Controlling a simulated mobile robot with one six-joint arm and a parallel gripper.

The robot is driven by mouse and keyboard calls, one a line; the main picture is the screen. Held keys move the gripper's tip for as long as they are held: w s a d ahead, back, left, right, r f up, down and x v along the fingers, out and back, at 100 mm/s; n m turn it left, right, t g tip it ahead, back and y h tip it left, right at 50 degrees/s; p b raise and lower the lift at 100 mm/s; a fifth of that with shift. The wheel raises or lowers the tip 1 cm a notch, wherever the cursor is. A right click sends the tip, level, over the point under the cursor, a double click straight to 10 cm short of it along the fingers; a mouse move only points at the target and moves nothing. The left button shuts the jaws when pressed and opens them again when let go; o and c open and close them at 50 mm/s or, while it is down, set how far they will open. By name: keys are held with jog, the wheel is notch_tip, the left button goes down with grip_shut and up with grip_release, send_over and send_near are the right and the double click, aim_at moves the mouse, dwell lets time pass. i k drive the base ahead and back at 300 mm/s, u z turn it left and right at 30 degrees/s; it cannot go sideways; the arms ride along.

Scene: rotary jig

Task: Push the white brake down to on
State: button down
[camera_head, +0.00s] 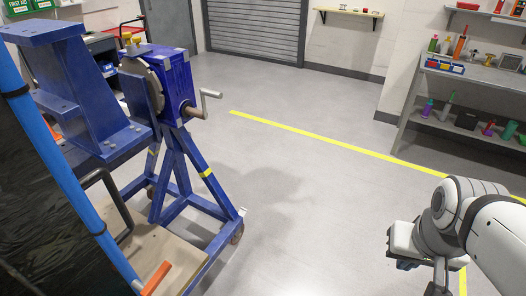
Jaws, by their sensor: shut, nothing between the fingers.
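The rotary jig is a blue wheeled frame on the left, with a blue gearbox (178,85) and a grey crank handle (205,100). A small white piece (242,211) sits at the right end of its base leg, above a caster (237,234). It may be the white brake, but it is too small to tell whether it is up or down. My gripper (406,263) is at the lower right, shut and empty, well to the right of the jig and apart from it. Its fingertips are hard to make out.
Open grey floor with a yellow line (320,137) lies between jig and arm. A shelved bench (470,75) stands at the back right.

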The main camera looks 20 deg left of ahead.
aim_at(242, 211)
jog(key=u, duration=0.4)
jog(key=i, duration=1.6)
jog(key=u, duration=0.35)
jog(key=i, duration=1.05)
jog(key=u, duration=0.25)
